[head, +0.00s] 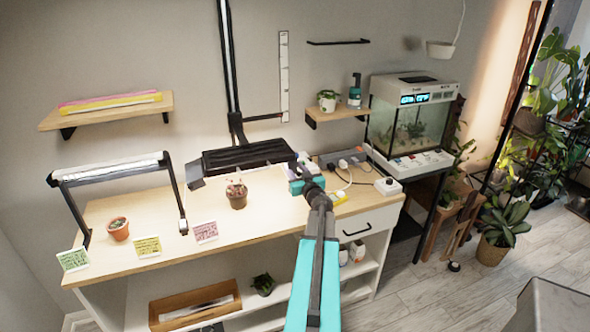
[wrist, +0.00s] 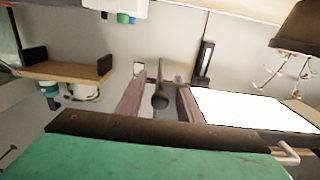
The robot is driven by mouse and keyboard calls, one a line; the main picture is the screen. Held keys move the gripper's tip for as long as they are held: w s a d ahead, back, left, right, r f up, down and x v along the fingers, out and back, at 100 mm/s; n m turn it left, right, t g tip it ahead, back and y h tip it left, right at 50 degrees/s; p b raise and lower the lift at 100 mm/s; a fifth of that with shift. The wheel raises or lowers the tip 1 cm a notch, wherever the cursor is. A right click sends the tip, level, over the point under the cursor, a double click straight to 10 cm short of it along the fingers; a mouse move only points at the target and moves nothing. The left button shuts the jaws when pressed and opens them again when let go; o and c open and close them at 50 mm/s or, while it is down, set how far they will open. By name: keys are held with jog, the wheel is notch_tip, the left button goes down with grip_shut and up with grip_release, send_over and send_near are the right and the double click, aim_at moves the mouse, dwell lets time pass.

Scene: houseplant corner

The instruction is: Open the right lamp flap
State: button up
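The black lamp (head: 245,155) hangs over the middle of the bench on a black wall arm. A small dark flap (head: 195,174) shows at its left end. My gripper (head: 298,168) is at the lamp's right end and hides most of the right flap there. In the wrist view, which is upside down, the lamp's bright white panel (wrist: 245,108) lies to the right of my gripper (wrist: 160,98). Its two fingers are apart, and a dark rod-like piece (wrist: 160,94) shows between them with gaps on both sides. I cannot tell whether this piece belongs to the right flap.
A potted plant (head: 237,195) stands under the lamp. A second lamp (head: 110,168) is on the left, above a small pot (head: 118,229). A power strip (head: 345,159) and the aquarium (head: 410,120) are to the right. A wall shelf (head: 337,115) holds a plant and a bottle.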

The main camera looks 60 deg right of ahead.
grip_shut()
jog(key=shift+w+a, duration=0.15)
